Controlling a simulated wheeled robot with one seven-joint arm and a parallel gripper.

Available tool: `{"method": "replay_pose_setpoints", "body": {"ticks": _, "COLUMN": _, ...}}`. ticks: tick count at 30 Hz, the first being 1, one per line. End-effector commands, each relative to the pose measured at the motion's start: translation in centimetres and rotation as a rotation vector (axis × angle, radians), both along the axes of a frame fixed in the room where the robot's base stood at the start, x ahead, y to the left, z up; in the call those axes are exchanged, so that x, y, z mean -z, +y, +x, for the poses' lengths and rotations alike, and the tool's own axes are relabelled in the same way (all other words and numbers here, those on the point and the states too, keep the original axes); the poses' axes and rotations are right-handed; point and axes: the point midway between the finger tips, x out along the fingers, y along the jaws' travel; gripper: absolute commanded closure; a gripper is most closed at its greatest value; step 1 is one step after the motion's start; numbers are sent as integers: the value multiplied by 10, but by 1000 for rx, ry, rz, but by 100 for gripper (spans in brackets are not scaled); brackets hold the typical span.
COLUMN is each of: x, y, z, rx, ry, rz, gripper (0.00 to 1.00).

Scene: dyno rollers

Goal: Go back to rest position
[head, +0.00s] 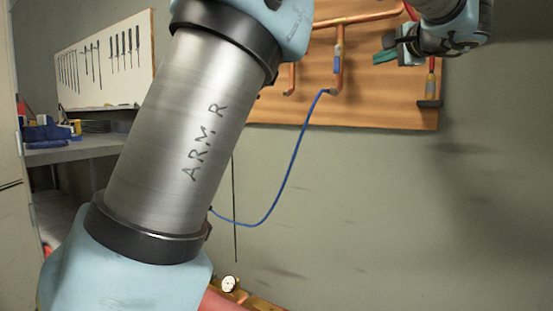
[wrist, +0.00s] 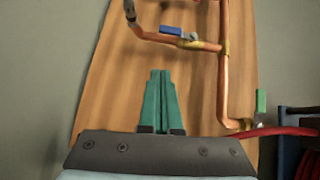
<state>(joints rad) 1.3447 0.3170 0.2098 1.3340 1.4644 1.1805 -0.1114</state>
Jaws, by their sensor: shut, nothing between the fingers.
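My gripper (head: 384,56) shows at the upper right of the head view, in front of the right part of the wooden board (head: 400,112). In the wrist view its two green fingers (wrist: 160,78) lie side by side, shut with nothing between them. They point up the picture over bare wood of the board (wrist: 110,88). Copper pipes (wrist: 223,80) run to the right of the fingers. My arm, with a metal link marked "ARM R", crosses the left half of the head view and hides part of the board and bench.
A blue-handled valve (wrist: 172,31) and a green-handled valve (wrist: 261,101) sit on the pipes. A red hose (wrist: 285,132) leaves at the right. A blue hose (head: 287,165) hangs below the board. A workbench (head: 75,150) and tool panel (head: 105,60) stand left.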

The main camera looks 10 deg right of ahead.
Motion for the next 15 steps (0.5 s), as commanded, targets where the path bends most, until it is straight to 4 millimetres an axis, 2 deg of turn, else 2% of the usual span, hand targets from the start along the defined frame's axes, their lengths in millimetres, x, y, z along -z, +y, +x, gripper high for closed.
{"method": "replay_pose_setpoints", "body": {"ticks": 2, "x": 12, "y": 9, "z": 10, "rx": -13, "ry": 31, "rz": 5, "gripper": 100}}
{"method": "replay_pose_setpoints", "body": {"ticks": 5, "x": 45, "y": 33, "z": 31, "rx": -39, "ry": 117, "rz": 11, "gripper": 100}}
{"method": "replay_pose_setpoints", "body": {"ticks": 8, "x": 95, "y": 71, "z": 56, "rx": -82, "ry": 251, "rz": 6, "gripper": 100}}
{"method": "replay_pose_setpoints", "body": {"ticks": 10, "x": 134, "y": 103, "z": 69, "rx": -120, "ry": 356, "rz": -12, "gripper": 100}}
{"method": "replay_pose_setpoints", "body": {"ticks": 12, "x": 173, "y": 137, "z": 77, "rx": -162, "ry": 461, "rz": -39, "gripper": 100}}
{"method": "replay_pose_setpoints", "body": {"ticks": 15, "x": 227, "y": 187, "z": 79, "rx": -229, "ry": 608, "rz": -104, "gripper": 100}}
